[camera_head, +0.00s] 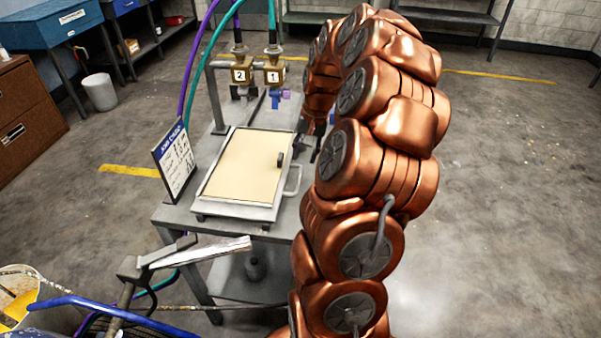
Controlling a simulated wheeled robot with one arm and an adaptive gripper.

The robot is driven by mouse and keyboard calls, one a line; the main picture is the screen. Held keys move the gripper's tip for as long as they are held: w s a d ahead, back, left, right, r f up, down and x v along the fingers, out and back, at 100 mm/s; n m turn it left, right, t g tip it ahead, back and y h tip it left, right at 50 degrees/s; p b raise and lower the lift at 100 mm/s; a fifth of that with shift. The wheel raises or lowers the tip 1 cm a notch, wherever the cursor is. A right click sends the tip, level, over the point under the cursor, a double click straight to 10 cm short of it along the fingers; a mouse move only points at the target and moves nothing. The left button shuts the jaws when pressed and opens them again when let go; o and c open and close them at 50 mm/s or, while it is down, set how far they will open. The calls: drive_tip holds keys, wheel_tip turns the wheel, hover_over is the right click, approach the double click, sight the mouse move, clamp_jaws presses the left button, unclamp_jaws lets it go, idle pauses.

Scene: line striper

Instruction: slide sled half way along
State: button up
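A shallow grey tray (238,209) with a beige panel (244,165) lies on a grey metal stand (272,225). It has a pale handle (294,181) on its right side and a small dark knob (281,160) near the panel's right edge. I cannot tell for certain which part is the sled. My gripper (313,146) has dark fingers just right of the tray's upper right corner, seemingly apart from the handle. My copper arm partly hides it, so its opening does not show clearly.
A job card (175,160) stands left of the tray. Valves marked 2 (240,73) and 1 (273,73), with purple and teal hoses, stand behind it. A small blue and purple part (279,97) is nearby. A metal lever (195,255) is in front. The right floor is clear.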

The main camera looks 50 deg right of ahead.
sight(299, 177)
drive_tip(key=shift+w+a+f+p, duration=0.2)
drive_tip(key=shift+f+p, duration=0.1)
drive_tip(key=shift+f, duration=1)
drive_tip(key=shift+w+a+f+p, duration=0.1)
drive_tip(key=shift+w+f+p, duration=0.2)
drive_tip(key=shift+f, duration=0.95)
drive_tip(key=shift+w+a+f+p, duration=0.1)
drive_tip(key=shift+f+p, duration=0.25)
drive_tip(key=shift+f, duration=0.95)
clamp_jaws()
